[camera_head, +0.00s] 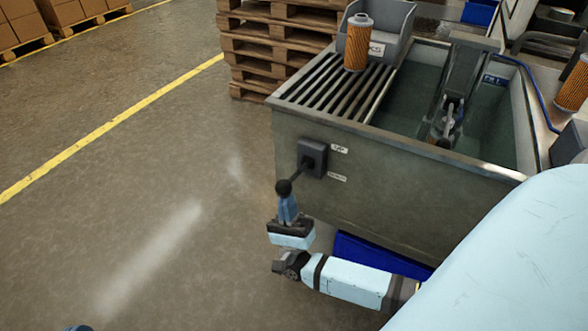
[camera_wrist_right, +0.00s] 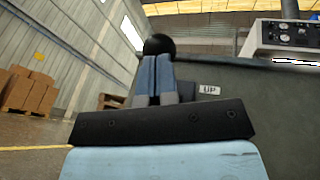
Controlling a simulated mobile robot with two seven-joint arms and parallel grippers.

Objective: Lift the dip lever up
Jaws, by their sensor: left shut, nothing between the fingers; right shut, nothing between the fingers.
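The dip lever is a dark rod with a black ball knob (camera_head: 283,187), coming out of a black box (camera_head: 312,157) on the tank's front wall and slanting downward to the left. My right gripper (camera_head: 287,200) points upward with its shut, empty fingers right beneath the knob. In the right wrist view the knob (camera_wrist_right: 159,44) sits just past the fingertips (camera_wrist_right: 155,58); I cannot tell whether they touch. Of my left gripper (camera_head: 78,328) only a blue tip shows at the bottom edge.
The grey tank (camera_head: 400,187) has a slatted rack (camera_head: 335,88) with an orange filter cartridge (camera_head: 357,45) on it. An "UP" label (camera_head: 339,149) is beside the lever box. A blue bin (camera_head: 385,257) is below the tank, near my right arm. Open floor lies left.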

